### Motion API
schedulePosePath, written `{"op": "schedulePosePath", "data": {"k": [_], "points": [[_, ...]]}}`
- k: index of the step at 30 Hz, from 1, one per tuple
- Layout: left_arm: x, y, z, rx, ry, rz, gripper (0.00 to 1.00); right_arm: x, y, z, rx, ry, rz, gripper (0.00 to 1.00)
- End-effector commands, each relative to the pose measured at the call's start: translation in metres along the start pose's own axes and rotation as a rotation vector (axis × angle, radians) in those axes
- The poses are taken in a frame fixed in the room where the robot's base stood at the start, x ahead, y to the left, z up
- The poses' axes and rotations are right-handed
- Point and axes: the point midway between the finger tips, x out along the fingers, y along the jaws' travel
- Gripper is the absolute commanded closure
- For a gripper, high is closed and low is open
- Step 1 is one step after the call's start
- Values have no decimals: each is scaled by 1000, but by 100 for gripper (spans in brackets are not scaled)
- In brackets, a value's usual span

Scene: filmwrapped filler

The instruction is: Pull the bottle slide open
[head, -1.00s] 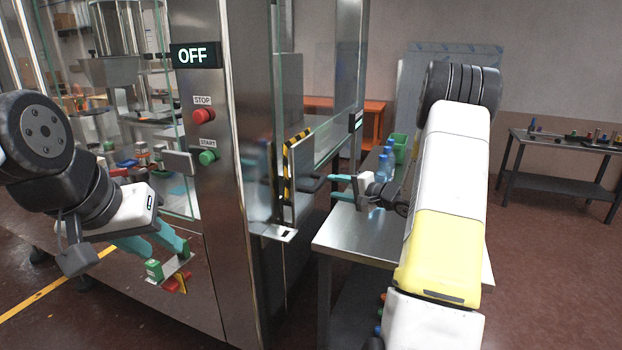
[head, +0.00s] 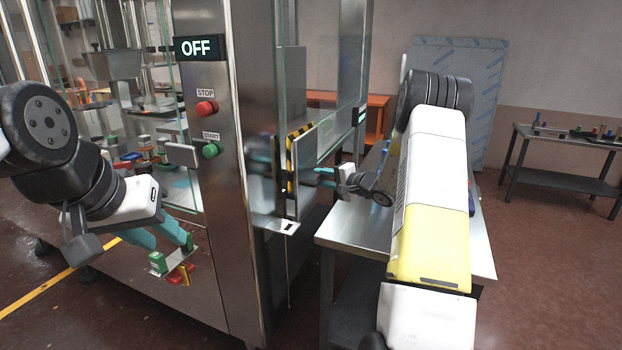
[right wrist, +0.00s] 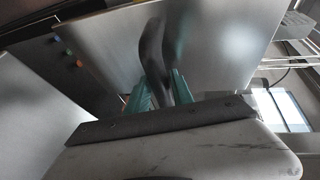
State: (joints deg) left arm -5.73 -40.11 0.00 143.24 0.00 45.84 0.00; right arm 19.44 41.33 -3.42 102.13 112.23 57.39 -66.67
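The bottle slide (head: 304,165) is an upright panel with a yellow-and-black striped edge on the right side of the steel machine. Its dark handle (right wrist: 155,55) runs between the two teal fingers of my right gripper (right wrist: 162,90) in the right wrist view. In the head view my right gripper (head: 322,178) is at the slide's face, and its fingers hide the handle. Whether the fingers press on the handle is unclear.
The machine's front has an OFF display (head: 196,47), a red STOP button (head: 206,108) and a green START button (head: 211,151). A steel table (head: 345,228) stands below my right arm. Another table (head: 565,180) is at the far right. The floor between them is clear.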

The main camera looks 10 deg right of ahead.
Motion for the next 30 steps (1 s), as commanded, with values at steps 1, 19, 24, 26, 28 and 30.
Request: {"op": "schedulePosePath", "data": {"k": [1,19,24,26,28,30], "points": [[0,0,0,0,0,0,64,0,0,0,0,0,0,84],[0,0,0,0,0,0,64,0,0,0,0,0,1,100],[0,0,0,0,0,0,64,0,0,0,0,0,1,100],[0,0,0,0,0,0,64,0,0,0,0,0,1,100],[0,0,0,0,0,0,64,0,0,0,0,0,1,100],[0,0,0,0,0,0,64,0,0,0,0,0,1,100]]}}
